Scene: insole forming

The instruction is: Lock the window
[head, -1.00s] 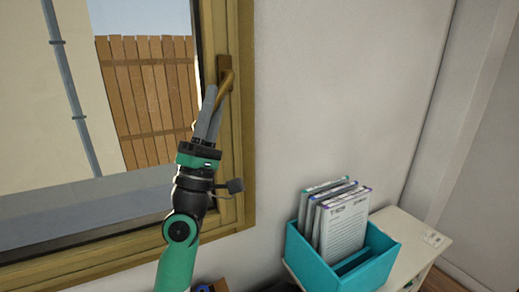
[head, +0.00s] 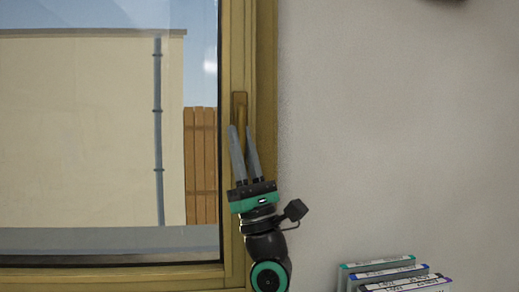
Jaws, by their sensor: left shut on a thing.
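The window (head: 110,130) fills the left of the head view, with a brown wooden frame (head: 265,60). Its handle (head: 241,106) is on the right-hand upright of the frame and points straight down. My left gripper (head: 241,128) reaches up from below, with its two grey fingers on either side of the handle's lower part. It is shut on the handle. The fingers partly frame the handle's lower end, so its exact contact is hard to see. My right gripper is not in view.
Several upright folders or magazines (head: 395,275) show at the bottom right, cut off by the picture edge. The pale wall (head: 390,130) right of the window is bare. A dark object (head: 450,1) just shows at the top edge.

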